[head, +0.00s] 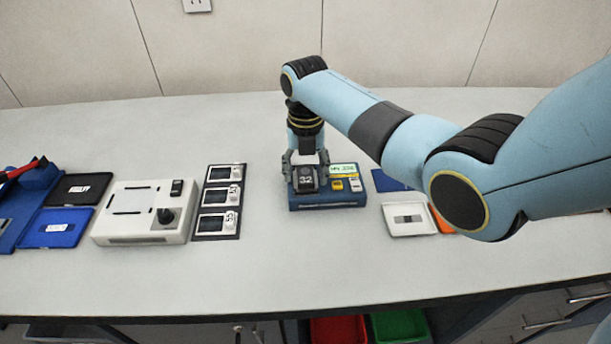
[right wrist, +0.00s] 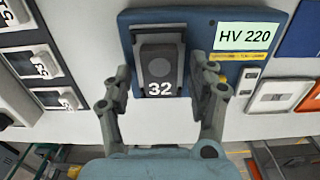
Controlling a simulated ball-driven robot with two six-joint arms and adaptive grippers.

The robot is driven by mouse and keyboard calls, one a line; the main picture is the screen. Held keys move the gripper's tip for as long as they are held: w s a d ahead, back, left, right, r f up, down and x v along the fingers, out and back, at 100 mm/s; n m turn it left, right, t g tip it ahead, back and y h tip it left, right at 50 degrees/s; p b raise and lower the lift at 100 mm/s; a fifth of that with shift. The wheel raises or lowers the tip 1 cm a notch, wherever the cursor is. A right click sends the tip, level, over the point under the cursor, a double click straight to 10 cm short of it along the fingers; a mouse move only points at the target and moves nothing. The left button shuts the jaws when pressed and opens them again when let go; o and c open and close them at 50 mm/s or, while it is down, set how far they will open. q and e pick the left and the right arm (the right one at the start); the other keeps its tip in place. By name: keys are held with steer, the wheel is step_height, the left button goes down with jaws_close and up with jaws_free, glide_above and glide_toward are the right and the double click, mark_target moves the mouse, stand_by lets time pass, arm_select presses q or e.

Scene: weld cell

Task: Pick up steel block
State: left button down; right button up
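A dark grey steel block (right wrist: 158,62) sits in a black holder marked "32" (right wrist: 160,88) on the left part of a blue stand. The blue stand (head: 330,199) carries a green-white "HV 220" label (right wrist: 245,37). Whether either finger touches the holder is hard to tell. My left gripper is not in view.
Left of the stand is a black panel (head: 217,237) with several numbered slots, then a white box with a black knob (head: 120,237). Blue and black trays lie farther left. A white tray (head: 408,230) and an orange one (head: 441,222) lie right. The front of the table is clear.

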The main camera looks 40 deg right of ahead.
jaws_close()
steer(key=shift+r, duration=0.1)
